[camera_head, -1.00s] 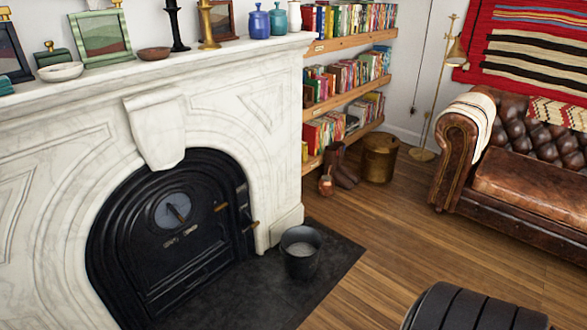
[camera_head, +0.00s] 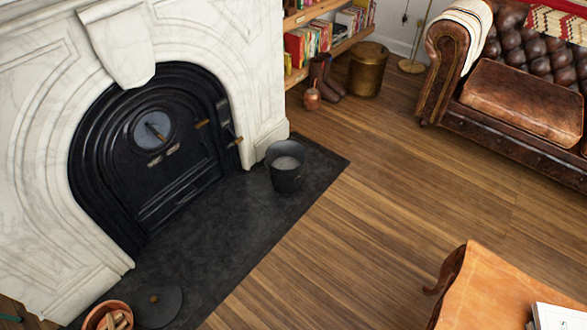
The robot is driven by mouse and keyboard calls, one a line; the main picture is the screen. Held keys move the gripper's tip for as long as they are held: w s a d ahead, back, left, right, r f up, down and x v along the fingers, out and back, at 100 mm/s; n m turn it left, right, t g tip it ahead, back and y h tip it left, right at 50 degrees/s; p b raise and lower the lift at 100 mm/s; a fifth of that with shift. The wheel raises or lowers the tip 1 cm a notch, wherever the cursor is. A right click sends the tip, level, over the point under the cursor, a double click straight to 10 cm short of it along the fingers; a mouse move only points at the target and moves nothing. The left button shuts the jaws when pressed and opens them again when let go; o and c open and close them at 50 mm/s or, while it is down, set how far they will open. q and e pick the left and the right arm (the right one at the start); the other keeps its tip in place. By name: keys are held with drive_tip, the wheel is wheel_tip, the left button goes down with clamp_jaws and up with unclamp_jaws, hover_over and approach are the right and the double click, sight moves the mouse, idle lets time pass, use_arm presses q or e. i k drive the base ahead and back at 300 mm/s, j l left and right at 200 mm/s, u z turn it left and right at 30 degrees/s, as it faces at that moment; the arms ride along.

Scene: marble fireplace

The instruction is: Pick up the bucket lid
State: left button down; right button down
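A flat, round, dark disc with a small brown knob, which looks like the bucket lid (camera_head: 172,311), lies on the dark hearth near the bottom left of the head view. A black bucket (camera_head: 287,182) stands upright and open-topped on the right part of the hearth, with greyish contents inside. The lid lies well apart from the bucket. Neither of my grippers shows in the head view.
A basket of wood pieces (camera_head: 104,308) is beside the lid. The fireplace (camera_head: 190,205) with its black door stands behind the hearth (camera_head: 225,225). A brown table (camera_head: 500,291) is at the lower right, a leather sofa (camera_head: 520,95) at the upper right. Open wooden floor (camera_head: 375,205) lies between.

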sight(158, 303)
drive_tip(key=u, duration=1.1)
drive_tip(key=i, duration=0.05)
